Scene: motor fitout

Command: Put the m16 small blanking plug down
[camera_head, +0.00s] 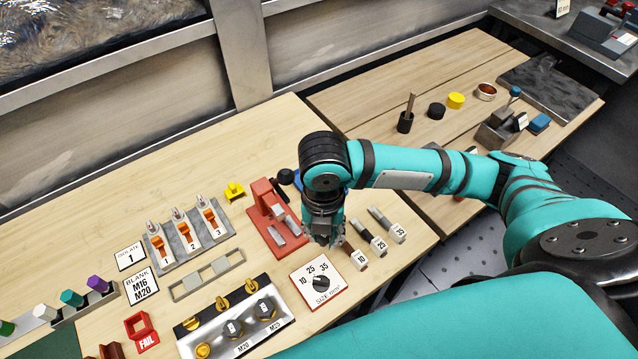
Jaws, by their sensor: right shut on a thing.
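My right gripper (322,228) is low over the right part of the light wooden bench, beside the red fixture (264,196) and above the dial card (320,281). It points down and is shut. The m16 small blanking plug itself is hidden between the fingers and cannot be made out. A card reading BLANK M16 M20 (141,287) lies at the left. Near the front, a dark and silver plate (218,322) marked M20 and M25 carries brass fittings and dark round plugs. My left gripper is not in view.
A grey holder (182,243) with numbered orange-and-white pieces stands at the left. A red FAIL holder (139,326) stands near the front. Labelled pieces 10, 25, 35 (379,243) lie close right of the gripper.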

